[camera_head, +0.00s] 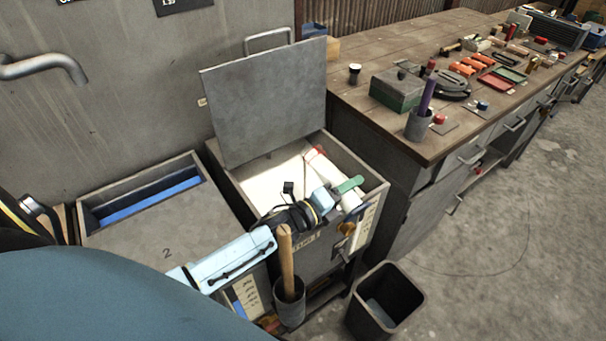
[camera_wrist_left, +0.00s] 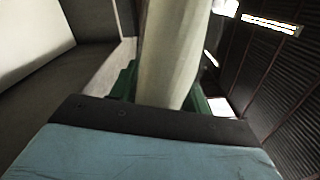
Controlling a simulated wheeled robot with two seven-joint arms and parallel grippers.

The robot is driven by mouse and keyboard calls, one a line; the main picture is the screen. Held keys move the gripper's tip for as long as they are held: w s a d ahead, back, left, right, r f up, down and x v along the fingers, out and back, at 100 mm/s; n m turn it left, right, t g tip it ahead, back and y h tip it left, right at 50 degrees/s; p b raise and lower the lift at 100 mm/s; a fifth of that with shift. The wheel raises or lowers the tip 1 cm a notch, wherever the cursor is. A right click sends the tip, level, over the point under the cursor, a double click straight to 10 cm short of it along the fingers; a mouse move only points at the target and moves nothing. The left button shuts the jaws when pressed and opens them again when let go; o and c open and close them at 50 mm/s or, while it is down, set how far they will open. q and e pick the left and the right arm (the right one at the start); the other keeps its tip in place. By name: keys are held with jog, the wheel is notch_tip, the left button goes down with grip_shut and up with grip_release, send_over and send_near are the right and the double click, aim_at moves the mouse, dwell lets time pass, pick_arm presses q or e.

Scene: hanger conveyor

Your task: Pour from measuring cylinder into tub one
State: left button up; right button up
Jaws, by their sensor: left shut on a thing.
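Tub one (camera_head: 376,191) is a grey box with a label on its front. Its flat grey lid (camera_head: 268,106) stands raised at the back, and pale white contents show inside. The measuring cylinder (camera_head: 325,169) is a pale tube with red near its far end. It is strongly tilted over the tub's opening. My left gripper (camera_head: 347,187), with green fingers, is shut on the cylinder near its front end, above the tub's right side. In the left wrist view the cylinder (camera_wrist_left: 172,50) rises between the green fingers. Whether liquid is flowing cannot be seen. My right gripper is out of view.
A second tub (camera_head: 140,232), marked 2, stands to the left with blue showing in its slot. A holder with a wooden handle (camera_head: 286,262) stands in front. A black bin (camera_head: 386,300) is on the floor. A cluttered workbench (camera_head: 365,83) is at right.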

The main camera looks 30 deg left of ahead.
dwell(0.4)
pick_arm(q)
jog(key=shift+f+n, duration=0.15)
jog(key=shift+n, duration=0.45)
jog(key=shift+f, duration=0.1)
dwell(0.6)
jog(key=shift+f+n, duration=0.2)
jog(key=shift+n, duration=0.4)
dwell(0.7)
jog(key=shift+a+r+n, duration=0.1)
jog(key=shift+n, duration=0.5)
dwell(1.1)
jog(key=shift+r+p, duration=0.1)
jog(key=shift+p, duration=0.2)
